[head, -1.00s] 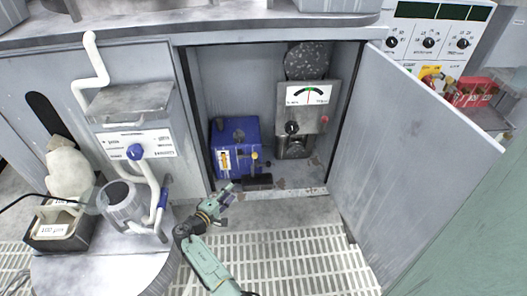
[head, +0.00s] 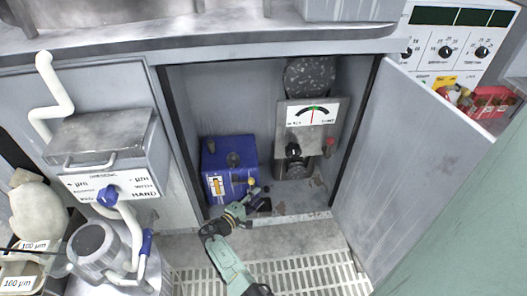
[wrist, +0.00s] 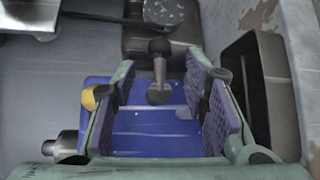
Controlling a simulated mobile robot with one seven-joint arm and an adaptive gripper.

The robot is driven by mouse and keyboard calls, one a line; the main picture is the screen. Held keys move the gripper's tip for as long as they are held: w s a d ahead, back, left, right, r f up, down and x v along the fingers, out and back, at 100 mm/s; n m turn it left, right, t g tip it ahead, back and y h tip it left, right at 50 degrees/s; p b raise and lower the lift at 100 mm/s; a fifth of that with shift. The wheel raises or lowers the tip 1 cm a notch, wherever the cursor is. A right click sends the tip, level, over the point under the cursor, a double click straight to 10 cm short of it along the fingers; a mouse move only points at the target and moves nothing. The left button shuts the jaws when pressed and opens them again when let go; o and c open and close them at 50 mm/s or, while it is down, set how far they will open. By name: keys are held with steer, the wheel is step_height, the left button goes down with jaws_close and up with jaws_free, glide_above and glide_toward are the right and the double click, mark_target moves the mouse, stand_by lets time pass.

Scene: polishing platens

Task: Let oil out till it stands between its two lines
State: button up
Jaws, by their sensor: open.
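The blue oil tank (head: 222,160) stands on the cabinet floor at the left. Its sight gauge (head: 216,187) shows an amber column on a white plate; the level and the two lines are too small to read. In the wrist view, a lever with a black ball knob (wrist: 159,46) stands out from the tank's blue face (wrist: 150,135). My gripper (head: 248,206) is open low in front of the tank. In the wrist view its purple-padded fingers (wrist: 165,85) stand on either side of the lever, with gaps. A yellow knob (wrist: 91,98) is just outside the left finger.
A dark open tray (wrist: 262,90) lies right of the fingers. A grey unit with a dial (head: 314,114) stands at the cabinet's right. The open door (head: 425,160) bounds the right side. A grey machine with white pipes (head: 105,150) stands left. Grated floor lies in front.

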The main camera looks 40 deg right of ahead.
mark_target(264, 189)
steer(key=shift+b+x, duration=0.65)
steer(key=shift+x, duration=2.1)
steer(key=shift+w, duration=0.1)
steer(key=shift+c, duration=0.5)
jaws_close()
